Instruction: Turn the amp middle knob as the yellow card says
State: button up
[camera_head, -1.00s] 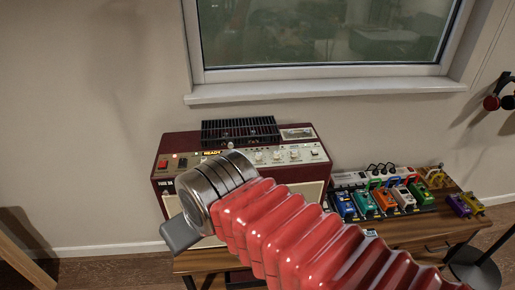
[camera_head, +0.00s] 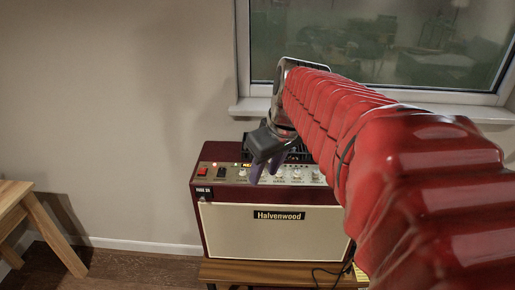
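The dark red amp (camera_head: 330,225) with a cream front and a "Halvenwood" plate stands ahead in the head view. Its top control panel (camera_head: 228,173) carries a row of pale knobs. Several knobs (camera_head: 296,176) show right of my gripper, too small to read their settings. My gripper (camera_head: 267,172) hangs over the middle of the panel, purple fingers pointing down. The fingers look apart, with nothing visible between them. My gripper hides part of the knob row, and I cannot tell whether it touches a knob. No readable yellow card shows.
A wooden stool or table (camera_head: 40,215) stands at the far left. The amp rests on a low wooden bench (camera_head: 240,270). A window sill (camera_head: 250,106) is behind it. A small yellow patch (camera_head: 361,272) shows at the lower right, beside my arm.

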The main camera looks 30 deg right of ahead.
aim_at(298, 171)
jog(key=w+d+r+n, duration=0.1)
jog(key=d, duration=1.8)
jog(key=shift+w+y, duration=0.35)
jog(key=shift+y, duration=0.05)
jog(key=x, duration=1.4)
jog(key=shift+w+r, duration=0.1)
jog(key=shift+w, duration=0.05)
jog(key=shift+c, duration=0.4)
grip_shut()
